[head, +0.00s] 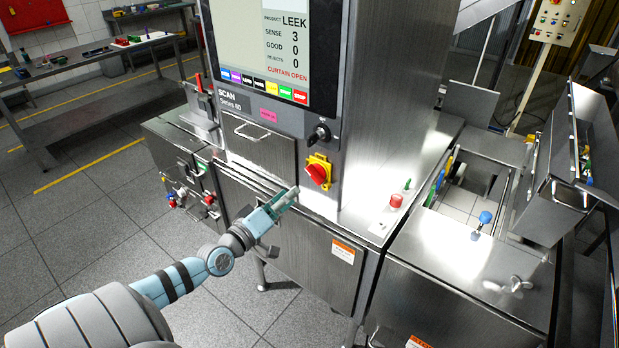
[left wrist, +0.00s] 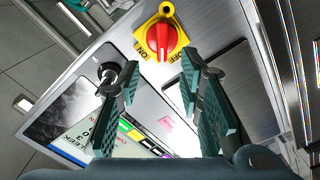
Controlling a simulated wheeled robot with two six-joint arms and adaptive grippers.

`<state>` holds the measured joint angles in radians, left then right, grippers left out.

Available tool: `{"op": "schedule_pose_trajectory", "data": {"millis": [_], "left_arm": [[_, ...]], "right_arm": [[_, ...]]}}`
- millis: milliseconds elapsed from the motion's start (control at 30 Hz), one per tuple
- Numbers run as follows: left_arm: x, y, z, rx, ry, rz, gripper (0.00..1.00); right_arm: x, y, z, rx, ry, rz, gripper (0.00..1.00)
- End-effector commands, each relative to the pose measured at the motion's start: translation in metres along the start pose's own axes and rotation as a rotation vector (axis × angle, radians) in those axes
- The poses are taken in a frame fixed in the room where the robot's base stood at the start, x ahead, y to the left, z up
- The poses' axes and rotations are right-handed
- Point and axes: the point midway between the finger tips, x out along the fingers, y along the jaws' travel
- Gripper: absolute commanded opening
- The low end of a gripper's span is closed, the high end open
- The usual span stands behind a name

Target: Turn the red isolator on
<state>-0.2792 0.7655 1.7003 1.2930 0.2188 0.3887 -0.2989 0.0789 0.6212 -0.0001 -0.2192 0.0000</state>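The red isolator (head: 318,172) is a red rotary handle on a yellow plate, on the steel front of the X-ray machine below its screen. In the left wrist view the isolator (left wrist: 161,43) shows ON and OFF labels; I cannot tell for certain which one the handle marks. My left gripper (head: 290,195) is just below and left of the isolator in the head view. In the left wrist view the left gripper (left wrist: 160,72) is open and empty, its fingers pointing toward the isolator, apart from it. My right gripper is not in view.
A black key switch (head: 320,133) sits above the isolator. The screen (head: 280,50) reads CURTAIN OPEN. A red button (head: 396,200) is on the ledge to the right, and a steel cabinet door (head: 315,255) lies below. A workbench (head: 90,58) stands at the far left.

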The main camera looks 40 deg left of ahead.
Motion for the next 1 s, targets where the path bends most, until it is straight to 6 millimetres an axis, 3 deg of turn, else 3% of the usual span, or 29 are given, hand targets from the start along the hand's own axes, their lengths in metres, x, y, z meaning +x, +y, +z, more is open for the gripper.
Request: {"op": "schedule_pose_trajectory", "data": {"millis": [133,300,433,833,1000], "left_arm": [[0.038,-0.001,0.001,0.001,0.003,0.001,0.33],[0.067,-0.005,0.004,0.003,0.002,-0.001,0.33],[0.084,-0.008,0.007,0.002,0.000,0.001,0.33],[0.094,-0.002,0.002,0.003,-0.002,-0.002,0.33],[0.094,-0.002,0.002,0.003,-0.002,-0.002,0.08]], "right_arm": [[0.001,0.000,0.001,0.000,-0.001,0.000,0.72],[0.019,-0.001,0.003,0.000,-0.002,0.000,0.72],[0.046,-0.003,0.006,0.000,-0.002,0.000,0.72],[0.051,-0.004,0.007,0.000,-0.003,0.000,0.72],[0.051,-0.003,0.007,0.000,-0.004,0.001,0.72]]}}
